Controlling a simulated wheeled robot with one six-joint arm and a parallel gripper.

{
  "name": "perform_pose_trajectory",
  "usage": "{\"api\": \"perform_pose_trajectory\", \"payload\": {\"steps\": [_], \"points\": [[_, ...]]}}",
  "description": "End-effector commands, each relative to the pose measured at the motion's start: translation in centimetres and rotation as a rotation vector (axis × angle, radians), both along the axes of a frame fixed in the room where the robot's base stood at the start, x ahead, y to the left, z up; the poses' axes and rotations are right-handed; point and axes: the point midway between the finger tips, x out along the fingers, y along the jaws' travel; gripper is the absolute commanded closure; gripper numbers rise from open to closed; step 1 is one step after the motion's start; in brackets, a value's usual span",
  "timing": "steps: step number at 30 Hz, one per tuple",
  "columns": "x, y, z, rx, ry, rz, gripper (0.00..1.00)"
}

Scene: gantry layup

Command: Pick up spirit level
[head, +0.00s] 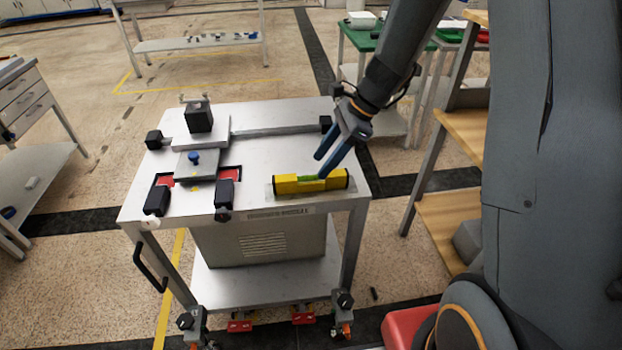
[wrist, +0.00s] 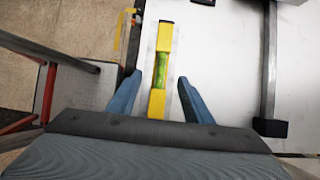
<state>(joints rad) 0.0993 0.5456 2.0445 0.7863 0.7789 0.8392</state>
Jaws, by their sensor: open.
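The spirit level is a yellow bar with black ends and a green vial in its middle. In the head view the spirit level (head: 290,185) lies flat near the front right edge of the grey wheeled table (head: 270,150). My gripper (head: 322,167) has blue fingers and is open just above the level, near its vial. In the wrist view the spirit level (wrist: 165,45) runs lengthwise between the two open fingers of my gripper (wrist: 154,95), with a gap on each side. The palm hides its near end.
A gantry fixture with a black block (head: 198,117) and several black clamps stands on the table's left and back. A grey rail (head: 275,131) crosses behind the level. A wooden-shelf rack (head: 450,220) stands right of the table. Bare tabletop lies around the level.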

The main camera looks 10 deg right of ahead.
Motion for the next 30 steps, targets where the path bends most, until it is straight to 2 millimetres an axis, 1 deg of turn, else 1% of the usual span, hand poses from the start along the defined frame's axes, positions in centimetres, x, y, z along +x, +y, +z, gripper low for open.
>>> {"api": "perform_pose_trajectory", "payload": {"steps": [3,8,16,20,26,29,30], "points": [[-0.1,0.7,-1.2,0.000,0.003,0.003,0.54],[-0.1,1.5,-2.4,-0.001,0.003,0.004,0.54],[0.0,3.2,-5.2,-0.002,0.001,0.005,0.54],[0.1,3.5,-5.8,-0.002,-0.001,0.005,0.54],[0.1,3.5,-5.8,-0.002,-0.002,0.006,0.54],[0.1,3.5,-5.8,-0.002,-0.002,0.006,0.69],[0.1,3.5,-5.8,-0.002,-0.002,0.006,0.76]]}}
